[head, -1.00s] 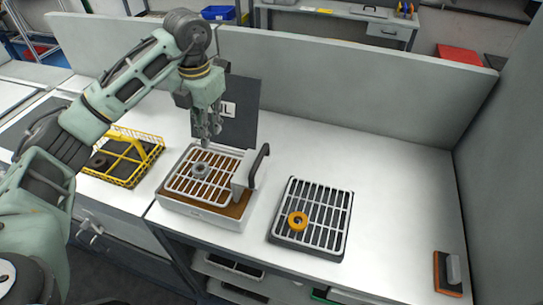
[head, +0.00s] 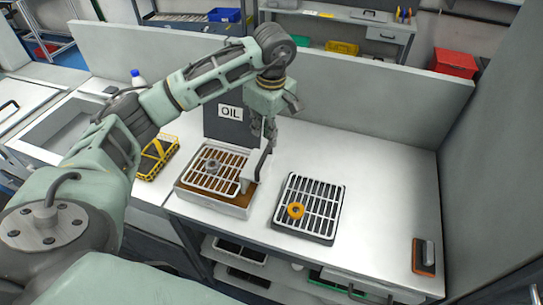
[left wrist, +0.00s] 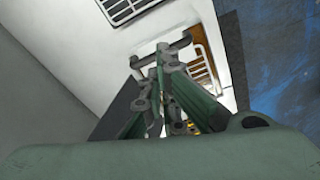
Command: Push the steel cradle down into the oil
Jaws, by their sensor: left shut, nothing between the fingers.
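The steel cradle (head: 224,187) is a pale barred rack with an upright plate and dark handle (head: 265,160) on its right side. It sits in the oil bath (head: 213,205), and brown oil shows between its bars. A grey ring (head: 212,166) lies on the bars. My left gripper (head: 262,145) is shut and empty, pointing down just above and behind the handle; I cannot tell if it touches. In the left wrist view the gripper (left wrist: 160,65) overlaps the handle, with part of the barred cradle (left wrist: 203,70) beyond. My right gripper is out of view.
A dark tray with a white rack (head: 322,205) and an orange ring (head: 295,211) stands to the right. A yellow basket (head: 157,158) is at left. The OIL sign (head: 230,112) stands behind the bath. A block with an orange edge (head: 424,257) lies far right.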

